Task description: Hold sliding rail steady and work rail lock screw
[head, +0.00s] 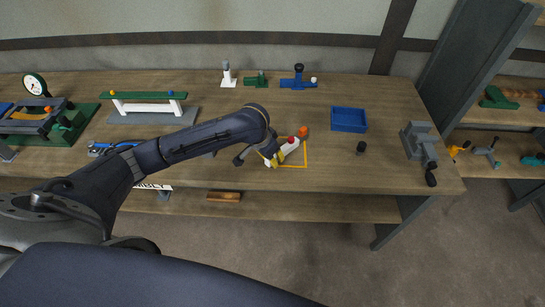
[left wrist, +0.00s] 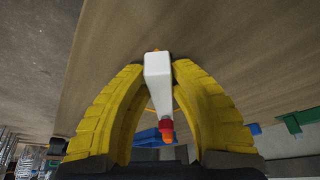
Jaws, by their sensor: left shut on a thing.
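A white bar, seemingly the sliding rail (head: 288,148), lies at a slant at the table's front, inside a yellow outline. It carries a red knob (head: 291,139) and has an orange knob (head: 304,131) at its far right end. I cannot tell which is the lock screw. My left gripper (head: 275,158) is at the bar's near left end. In the left wrist view its two yellow fingers (left wrist: 161,63) are shut on the white bar (left wrist: 158,78), with the red knob (left wrist: 167,129) below. The fingers partly hide the bar in the head view. My right gripper is not in view.
A blue tray (head: 348,120) and a small black knob (head: 361,147) are right of the bar. A grey vise (head: 420,145) stands at the right end. A green-topped rail stand (head: 145,103) is at left. Blue, green and white fittings (head: 298,80) stand at the back.

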